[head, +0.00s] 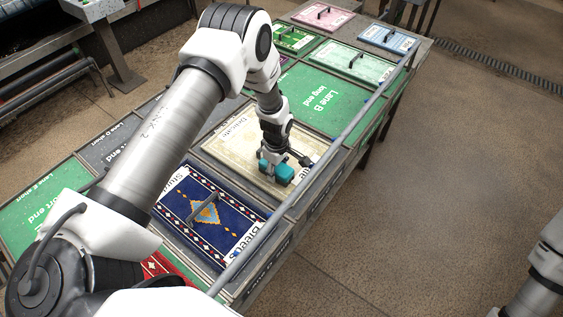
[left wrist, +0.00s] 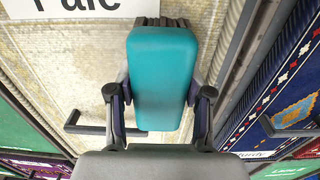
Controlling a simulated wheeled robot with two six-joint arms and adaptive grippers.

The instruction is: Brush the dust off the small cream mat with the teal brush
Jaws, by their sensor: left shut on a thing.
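The small cream mat (head: 239,150) lies in a framed bay in the middle of the table. It fills much of the left wrist view (left wrist: 90,65), with a dark handle (left wrist: 88,124) on it. The teal brush (head: 283,173) is over the mat's near right part in the head view. My left gripper (head: 272,166) is shut on the brush, with a finger on each side of its teal block (left wrist: 162,75) in the left wrist view. Whether the bristles touch the mat cannot be told. Dust is not clearly visible. My right gripper is not in view.
A blue patterned mat (head: 207,213) with a handle lies next to the cream mat, on the near side. Green lane panels (head: 328,97) and smaller pink (head: 322,17) and light blue (head: 389,38) mats lie farther along. A metal rail (head: 345,135) runs along the table's right edge.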

